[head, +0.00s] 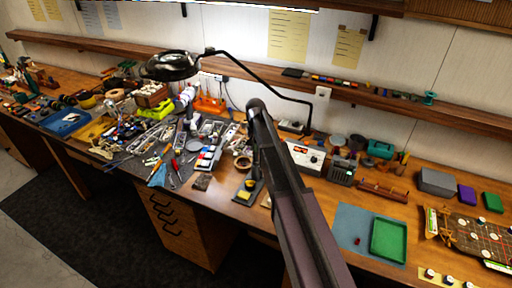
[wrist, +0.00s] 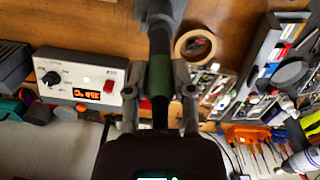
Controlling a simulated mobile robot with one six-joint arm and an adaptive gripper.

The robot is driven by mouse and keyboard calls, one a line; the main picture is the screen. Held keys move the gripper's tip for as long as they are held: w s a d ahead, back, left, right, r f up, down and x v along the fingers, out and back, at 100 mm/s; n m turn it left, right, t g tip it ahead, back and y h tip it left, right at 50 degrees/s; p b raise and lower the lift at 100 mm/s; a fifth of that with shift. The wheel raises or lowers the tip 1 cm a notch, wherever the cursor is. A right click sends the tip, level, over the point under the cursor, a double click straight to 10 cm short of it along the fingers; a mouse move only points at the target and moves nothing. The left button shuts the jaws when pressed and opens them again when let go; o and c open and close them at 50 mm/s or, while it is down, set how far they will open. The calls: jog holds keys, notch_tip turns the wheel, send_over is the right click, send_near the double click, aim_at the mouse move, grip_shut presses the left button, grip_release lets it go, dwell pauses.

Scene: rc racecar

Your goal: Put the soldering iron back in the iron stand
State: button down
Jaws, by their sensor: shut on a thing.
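In the wrist view, my gripper (wrist: 158,78) is shut on the soldering iron (wrist: 160,75), with one finger on each side of its green grip. The iron's dark front part runs up the picture to a grey, wider piece (wrist: 160,12) at the top edge. I cannot tell whether this piece is the stand's holder or whether the iron is inside it. In the head view, the iron stand's dark base with a yellow sponge (head: 249,184) is on the bench near its front edge, partly behind my arm. My arm hides the gripper and iron there.
The soldering station (head: 305,155) with a red display is right of the stand. A tape roll (head: 243,163) lies close behind it. Tools and trays crowd the bench to the left. A magnifier lamp (head: 172,65) reaches over the bench. A green tray (head: 388,240) lies at right.

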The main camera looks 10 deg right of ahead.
jog(key=shift+f+b, duration=0.3)
jog(key=shift+f, duration=0.1)
jog(key=shift+c, duration=2)
grip_release()
jog(key=o, duration=0.4)
jog(key=shift+r, duration=0.15)
jog(key=shift+r+p, duration=4.4)
jog(key=shift+p, duration=0.1)
